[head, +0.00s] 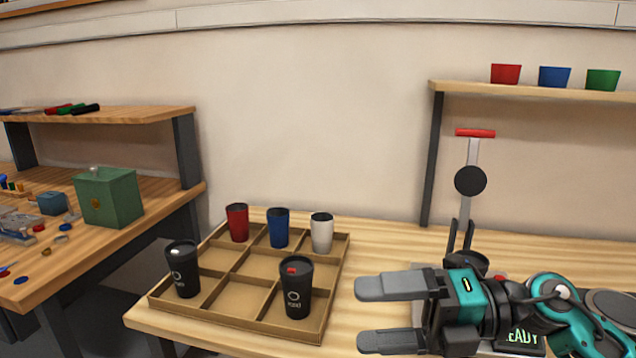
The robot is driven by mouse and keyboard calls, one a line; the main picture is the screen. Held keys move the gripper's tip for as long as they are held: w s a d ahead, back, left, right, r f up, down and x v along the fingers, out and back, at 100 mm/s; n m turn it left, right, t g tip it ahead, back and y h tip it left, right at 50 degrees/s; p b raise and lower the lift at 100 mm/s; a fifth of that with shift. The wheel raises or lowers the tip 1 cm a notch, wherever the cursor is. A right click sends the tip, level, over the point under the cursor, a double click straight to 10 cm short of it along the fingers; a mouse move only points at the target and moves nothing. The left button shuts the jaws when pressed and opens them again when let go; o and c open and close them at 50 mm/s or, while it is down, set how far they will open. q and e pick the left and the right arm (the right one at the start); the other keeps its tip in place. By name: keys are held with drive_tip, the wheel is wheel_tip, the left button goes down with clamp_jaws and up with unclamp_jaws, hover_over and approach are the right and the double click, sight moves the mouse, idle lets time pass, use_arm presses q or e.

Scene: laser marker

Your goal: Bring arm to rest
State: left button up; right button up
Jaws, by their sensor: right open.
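My right gripper (392,314) is at the lower right, over the table. Its two grey fingers point left and are spread wide, with nothing between them. The gripper is to the right of the divided wooden tray (219,320) and apart from it. My left gripper is not in the view.
The tray holds a red cup (237,223), a blue cup (278,228), a white cup (321,233) and two black tumblers (183,270) (296,290). A lever stand with a red handle (474,133) rises behind my gripper. A shelf (540,92) holds three small cups. A second bench (150,215) stands left.

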drive_tip(key=w+d+f+m+t+h+p, duration=0.2)
drive_tip(key=d+f+m+t+h, duration=0.15)
drive_tip(key=m+t, duration=0.65)
drive_tip(key=w+d+f+m+t+h+p, duration=0.3)
drive_tip(key=m+t, duration=0.4)
drive_tip(key=m, duration=0.7)
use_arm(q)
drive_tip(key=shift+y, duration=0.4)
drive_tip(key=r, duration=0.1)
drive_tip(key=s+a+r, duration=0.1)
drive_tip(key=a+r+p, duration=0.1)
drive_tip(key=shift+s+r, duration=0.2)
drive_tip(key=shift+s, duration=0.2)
use_arm(e)
drive_tip(key=s+d+f+m+g+h, duration=0.2)
drive_tip(key=s+f+m+g+h, duration=0.1)
drive_tip(key=s+f, duration=0.4)
drive_tip(key=s+d+f+m+g+h, duration=0.2)
drive_tip(key=s+f+m+g+h, duration=0.2)
drive_tip(key=f, duration=1)
drive_tip(key=s+m+h, duration=0.1)
drive_tip(key=s+m, duration=0.2)
drive_tip(key=m, duration=0.1)
drive_tip(key=shift+h, duration=0.25)
